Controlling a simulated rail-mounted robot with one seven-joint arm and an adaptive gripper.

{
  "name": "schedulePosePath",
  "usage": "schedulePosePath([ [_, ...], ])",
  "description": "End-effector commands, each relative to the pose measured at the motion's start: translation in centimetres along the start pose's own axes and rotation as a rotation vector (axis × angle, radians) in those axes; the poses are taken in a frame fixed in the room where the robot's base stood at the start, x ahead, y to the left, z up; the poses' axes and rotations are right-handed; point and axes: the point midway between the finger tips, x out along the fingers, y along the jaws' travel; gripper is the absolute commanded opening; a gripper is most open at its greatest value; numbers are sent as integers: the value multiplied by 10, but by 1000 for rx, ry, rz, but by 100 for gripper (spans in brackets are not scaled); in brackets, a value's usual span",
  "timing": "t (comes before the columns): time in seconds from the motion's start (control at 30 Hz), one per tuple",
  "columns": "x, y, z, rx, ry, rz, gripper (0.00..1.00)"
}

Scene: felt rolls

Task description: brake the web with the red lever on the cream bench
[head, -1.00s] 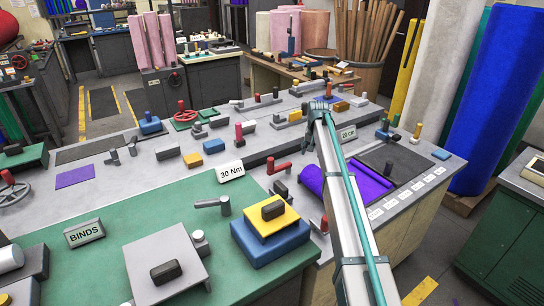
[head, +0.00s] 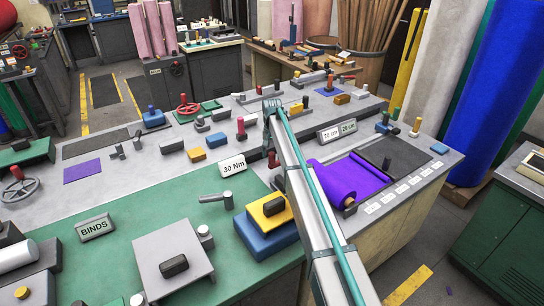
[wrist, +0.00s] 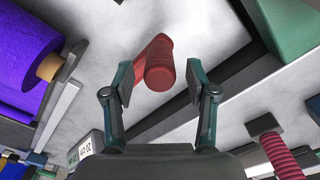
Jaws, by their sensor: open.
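The red lever (wrist: 158,62) shows in the wrist view as a rounded red handle with a red arm running up and left. It lies between the two open fingers of my gripper (wrist: 160,82), with a gap visible on each side. In the head view a small red part of the lever (head: 272,159) shows beside my arm, which hides the rest. My gripper is empty above the bench, which has a pale grey top and cream front (head: 385,238). The purple web roll (head: 335,181) lies on the bench right of my arm; it is at upper left in the wrist view (wrist: 28,58).
A "30 Nm" sign (head: 232,168) stands left of my arm, and "20 cm" signs (head: 337,131) stand to its right. A yellow and blue block stack (head: 268,226) is near the front. A ridged red handle (wrist: 284,160) is at lower right in the wrist view.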

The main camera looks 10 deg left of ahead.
Motion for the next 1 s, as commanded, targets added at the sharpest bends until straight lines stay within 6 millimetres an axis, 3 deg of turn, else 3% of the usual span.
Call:
schedulePosePath([
  [0.2, 21, 0, 0, 0, 0, 0, 57],
  [0.57, 26, 0, 0, 0, 2, -1, 57],
  [0.9, 26, 0, 0, 0, 1, -1, 2],
  [1.0, 26, 0, 0, 0, 1, 0, 0],
])
